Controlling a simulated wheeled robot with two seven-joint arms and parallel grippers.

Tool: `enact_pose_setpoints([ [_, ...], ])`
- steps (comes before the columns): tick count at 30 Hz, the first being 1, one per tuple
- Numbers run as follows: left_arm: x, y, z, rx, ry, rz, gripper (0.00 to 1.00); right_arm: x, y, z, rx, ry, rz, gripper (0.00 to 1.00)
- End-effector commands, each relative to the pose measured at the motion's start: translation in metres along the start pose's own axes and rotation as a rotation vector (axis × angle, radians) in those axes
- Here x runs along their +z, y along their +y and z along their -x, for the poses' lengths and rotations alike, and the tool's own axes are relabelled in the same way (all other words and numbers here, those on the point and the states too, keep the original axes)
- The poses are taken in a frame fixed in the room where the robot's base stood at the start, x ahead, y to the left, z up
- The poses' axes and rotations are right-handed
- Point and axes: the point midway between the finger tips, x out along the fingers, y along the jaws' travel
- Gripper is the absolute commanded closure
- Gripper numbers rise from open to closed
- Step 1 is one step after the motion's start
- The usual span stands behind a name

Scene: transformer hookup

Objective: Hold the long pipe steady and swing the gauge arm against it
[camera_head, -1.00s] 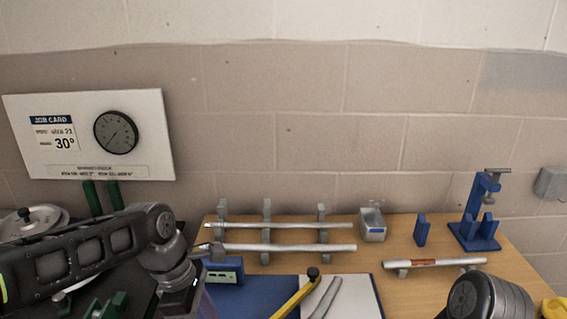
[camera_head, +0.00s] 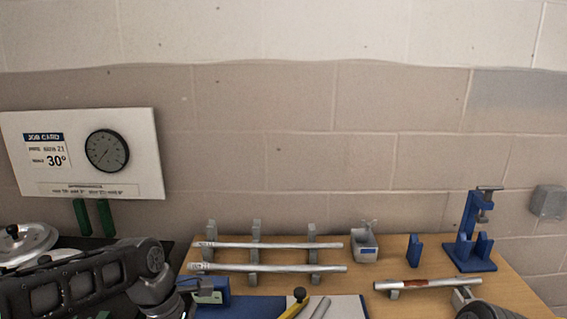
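Two long silvery pipes lie across grey upright supports on the wooden bench: a rear pipe (camera_head: 275,245) and a front pipe (camera_head: 275,268). A shorter pipe (camera_head: 425,284) with a reddish-brown band rests on low supports at the right. A yellow arm with a black knob (camera_head: 299,293), perhaps the gauge arm, shows at the bottom edge, apart from the pipes; its lower part is cut off. My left arm reaches in at lower left, its end beside a blue block (camera_head: 215,291); its fingers are not clear. My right arm shows only at the bottom right edge, fingers not distinguishable.
A job card board (camera_head: 82,155) reading 30° with a dial is on the wall. A blue-edged sheet (camera_head: 260,308) lies in front.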

Motion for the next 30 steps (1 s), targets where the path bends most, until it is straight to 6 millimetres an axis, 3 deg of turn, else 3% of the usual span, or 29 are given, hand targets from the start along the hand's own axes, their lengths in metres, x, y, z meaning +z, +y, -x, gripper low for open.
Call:
enact_pose_setpoints([
  [11,0.0,-0.0001,0.0,0.0,0.0,0.0,1.0,0.0,0.0001,0.0,0.0,0.0,0.0,0.64],
  [12,0.0002,0.0001,0.0004,0.001,0.0,0.0,0.78,0.0,0.0001,0.0,0.0,0.0,0.0,0.64],
  [21,0.0001,0.0,0.0002,0.0,0.0,0.0,0.54,0.0001,0.0001,0.0,0.0,0.0,0.0,0.64],
  [30,-0.0002,0.0,0.0014,0.0,0.001,0.0,0.53,0.0001,0.0001,0.0,0.0,0.0,0.0,0.64],
])
